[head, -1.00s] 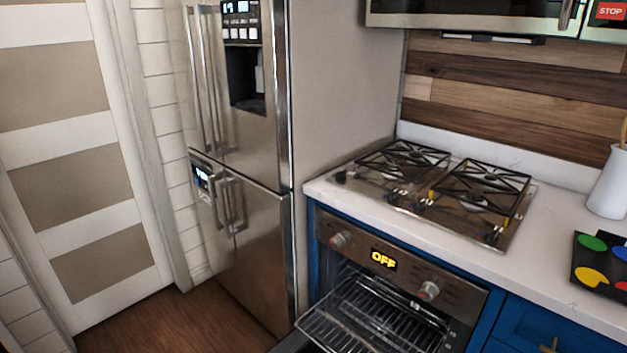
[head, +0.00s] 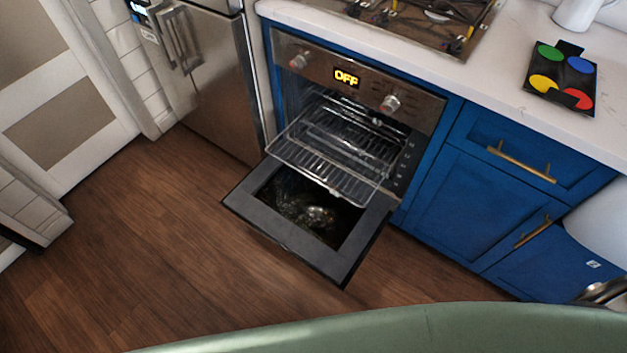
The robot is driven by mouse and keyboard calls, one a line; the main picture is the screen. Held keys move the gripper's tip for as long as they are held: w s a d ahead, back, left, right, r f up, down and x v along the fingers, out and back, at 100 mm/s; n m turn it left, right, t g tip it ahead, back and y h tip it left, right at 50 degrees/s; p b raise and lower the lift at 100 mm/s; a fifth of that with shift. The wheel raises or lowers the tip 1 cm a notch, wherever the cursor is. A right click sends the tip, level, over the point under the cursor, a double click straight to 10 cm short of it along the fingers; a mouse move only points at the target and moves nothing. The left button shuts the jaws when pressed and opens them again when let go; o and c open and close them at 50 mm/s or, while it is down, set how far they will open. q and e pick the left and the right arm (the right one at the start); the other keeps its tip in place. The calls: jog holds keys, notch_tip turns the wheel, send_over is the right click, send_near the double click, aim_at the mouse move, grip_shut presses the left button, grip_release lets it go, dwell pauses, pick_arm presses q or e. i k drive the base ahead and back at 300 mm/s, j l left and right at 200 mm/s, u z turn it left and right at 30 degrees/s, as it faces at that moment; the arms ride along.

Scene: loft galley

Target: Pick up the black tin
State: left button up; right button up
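A flat black piece (head: 562,78) with green, blue, yellow and red round patches lies on the white counter at the upper right; it is the only thing there that could be the black tin, and I cannot tell for sure that it is. It has a short black tab at its far edge. Nothing touches it from above. Neither of my grippers shows in the head view.
The oven door (head: 240,201) is folded down, with the wire rack (head: 330,170) out over it. A stove top (head: 440,22) and a white jug (head: 575,12) are on the counter (head: 510,70). A green curved surface (head: 400,335) crosses the bottom. Wooden floor (head: 150,240) is clear at left.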

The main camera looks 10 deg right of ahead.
aim_at(558, 73)
jog(key=z, duration=1.7)
